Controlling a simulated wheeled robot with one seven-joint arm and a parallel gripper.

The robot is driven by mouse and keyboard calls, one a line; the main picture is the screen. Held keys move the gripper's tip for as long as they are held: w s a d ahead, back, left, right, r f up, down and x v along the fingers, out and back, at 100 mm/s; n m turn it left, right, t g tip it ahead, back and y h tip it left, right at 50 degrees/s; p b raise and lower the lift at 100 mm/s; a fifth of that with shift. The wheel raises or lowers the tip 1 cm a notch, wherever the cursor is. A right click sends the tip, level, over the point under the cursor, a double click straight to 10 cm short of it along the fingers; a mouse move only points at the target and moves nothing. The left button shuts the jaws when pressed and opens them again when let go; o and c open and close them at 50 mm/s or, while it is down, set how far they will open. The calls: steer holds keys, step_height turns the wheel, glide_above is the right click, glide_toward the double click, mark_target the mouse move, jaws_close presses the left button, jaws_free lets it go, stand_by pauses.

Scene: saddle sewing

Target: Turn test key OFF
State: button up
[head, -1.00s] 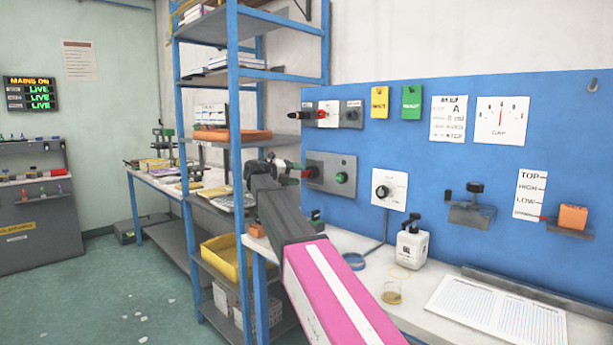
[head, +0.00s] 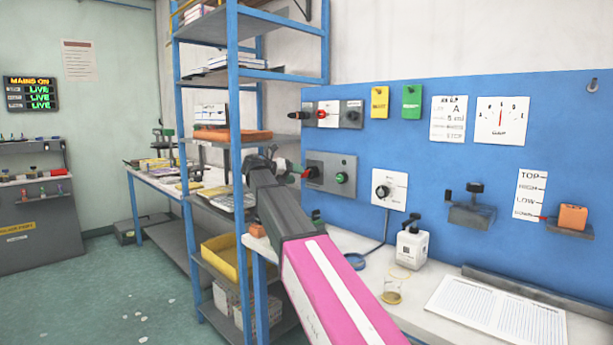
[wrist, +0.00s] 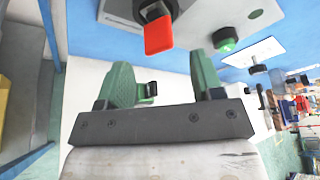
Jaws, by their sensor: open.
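The red-handled key (head: 308,172) sits on the left of a grey switch box (head: 340,160) on the blue wall board; I take it as the test key. It also shows in the wrist view (wrist: 158,38), its red handle sticking out of a dark round base. My gripper (head: 284,163) is just left of the box in the head view. In the wrist view my gripper (wrist: 158,68) has its green fingers apart, nothing between them. The red handle is just beyond the fingertips, between them across the picture; no contact shows. I cannot read any ON or OFF marking.
A green button (head: 342,178) is right of the key, then a white dial plate (head: 403,190). Another row of switches (head: 328,113) is above. A blue shelf rack (head: 235,170) stands close left of my arm. A white bottle (head: 412,245) stands on the bench below.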

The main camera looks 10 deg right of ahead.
steer(key=m, duration=0.1)
steer(key=m+t+y, duration=0.1)
steer(key=m+y, duration=0.1)
steer(key=m, duration=0.1)
steer(key=shift+s+d+r+t, duration=0.2)
steer(key=shift+s+t, duration=0.1)
steer(key=shift+t, duration=0.1)
steer(key=shift+w+m+t+y, duration=0.1)
steer(key=shift+m+t+y, duration=0.2)
steer(key=shift+m, duration=0.4)
